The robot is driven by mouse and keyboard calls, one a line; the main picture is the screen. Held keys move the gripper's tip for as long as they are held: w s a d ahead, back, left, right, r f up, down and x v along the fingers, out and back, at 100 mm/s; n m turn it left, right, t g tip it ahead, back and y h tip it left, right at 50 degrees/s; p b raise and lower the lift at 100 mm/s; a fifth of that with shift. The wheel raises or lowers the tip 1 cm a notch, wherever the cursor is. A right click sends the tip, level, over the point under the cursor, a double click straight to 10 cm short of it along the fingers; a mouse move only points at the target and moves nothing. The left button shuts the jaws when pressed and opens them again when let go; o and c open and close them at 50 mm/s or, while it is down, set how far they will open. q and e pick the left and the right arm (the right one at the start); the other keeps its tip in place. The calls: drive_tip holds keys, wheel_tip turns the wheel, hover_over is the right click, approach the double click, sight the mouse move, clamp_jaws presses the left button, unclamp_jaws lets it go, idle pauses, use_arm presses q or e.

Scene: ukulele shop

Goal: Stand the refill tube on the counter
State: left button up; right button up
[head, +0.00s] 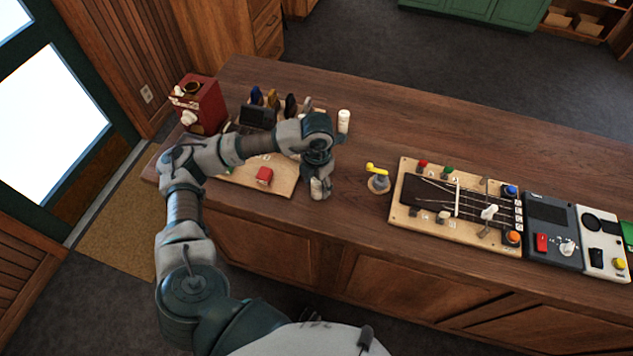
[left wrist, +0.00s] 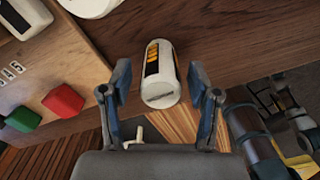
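A white tube with a black and yellow label (left wrist: 160,72) shows in the left wrist view, one round end facing the camera. It lies between the two fingers of my left gripper (left wrist: 159,85), with a gap on each side. In the head view my left gripper (head: 317,172) points down over the counter's front edge area, and a white tube (head: 316,188) shows just under it. I cannot tell whether it stands or lies. The counter (head: 380,140) is dark brown wood. My right gripper is not in view.
Another white cylinder (head: 344,121) stands upright farther back. A yellow-handled item (head: 378,179) and a stringed board (head: 455,208) are to the right. The back middle is clear.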

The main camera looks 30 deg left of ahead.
use_arm(q)
drive_tip(key=shift+d+r, duration=0.1)
drive_tip(key=shift+d, duration=0.3)
drive_tip(key=shift+d+r, duration=0.15)
drive_tip(key=shift+r, duration=0.1)
drive_tip(key=r, duration=0.8)
drive_tip(key=shift+a, duration=0.35)
wheel_tip(320, 180, up, 3)
drive_tip(key=shift+a+f, duration=0.15)
drive_tip(key=shift+d+r, duration=0.35)
drive_tip(key=shift+r, duration=0.05)
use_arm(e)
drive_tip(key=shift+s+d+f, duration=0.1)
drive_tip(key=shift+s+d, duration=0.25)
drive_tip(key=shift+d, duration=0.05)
use_arm(q)
drive_tip(key=shift+a, duration=0.2)
